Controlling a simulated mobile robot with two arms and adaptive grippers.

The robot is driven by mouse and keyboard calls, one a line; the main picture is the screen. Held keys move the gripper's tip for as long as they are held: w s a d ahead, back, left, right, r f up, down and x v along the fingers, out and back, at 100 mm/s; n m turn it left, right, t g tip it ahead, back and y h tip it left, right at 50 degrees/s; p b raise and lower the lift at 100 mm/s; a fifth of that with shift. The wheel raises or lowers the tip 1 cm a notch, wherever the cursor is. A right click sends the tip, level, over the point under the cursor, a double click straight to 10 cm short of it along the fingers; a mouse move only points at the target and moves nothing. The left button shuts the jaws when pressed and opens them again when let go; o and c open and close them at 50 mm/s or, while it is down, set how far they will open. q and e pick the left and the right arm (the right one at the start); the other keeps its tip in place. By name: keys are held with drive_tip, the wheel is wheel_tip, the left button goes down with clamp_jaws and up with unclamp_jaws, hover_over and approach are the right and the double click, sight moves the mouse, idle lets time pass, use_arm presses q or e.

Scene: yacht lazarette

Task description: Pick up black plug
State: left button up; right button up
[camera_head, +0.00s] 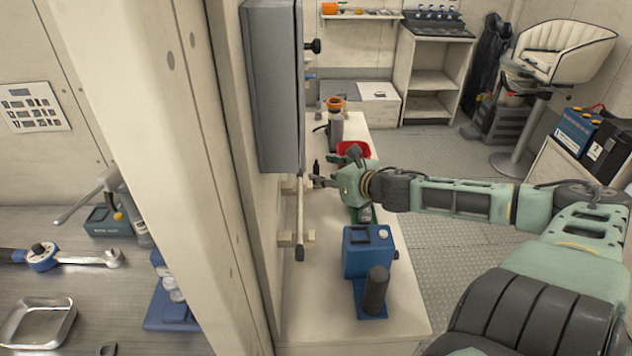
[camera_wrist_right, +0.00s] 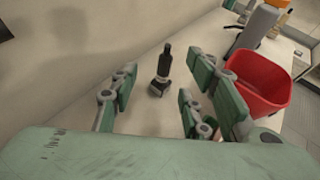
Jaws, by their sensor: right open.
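The black plug (camera_head: 316,167) stands near the wall on the narrow white counter, just beyond my right gripper in the head view. In the right wrist view the plug (camera_wrist_right: 165,62) is a slim dark piece with a lighter band near its wider dark base. My right gripper (camera_head: 331,170) is open and empty, pointing left toward the wall. In the wrist view its green fingers (camera_wrist_right: 158,88) stand apart on either side of the plug, with no visible contact. My left gripper is not in view.
A red bin (camera_wrist_right: 262,84) stands close to the right of the fingers, with a grey cylinder (camera_head: 336,129) behind it. A blue device (camera_head: 368,252) stands on the near counter. A grey wall cabinet (camera_head: 272,85) and a wall-mounted bar (camera_head: 300,215) are close by.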

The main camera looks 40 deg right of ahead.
sight(317, 172)
drive_tip(key=shift+x, duration=2.15)
drive_tip(key=shift+s+f, duration=0.1)
drive_tip(key=shift+f, duration=0.05)
clamp_jaws()
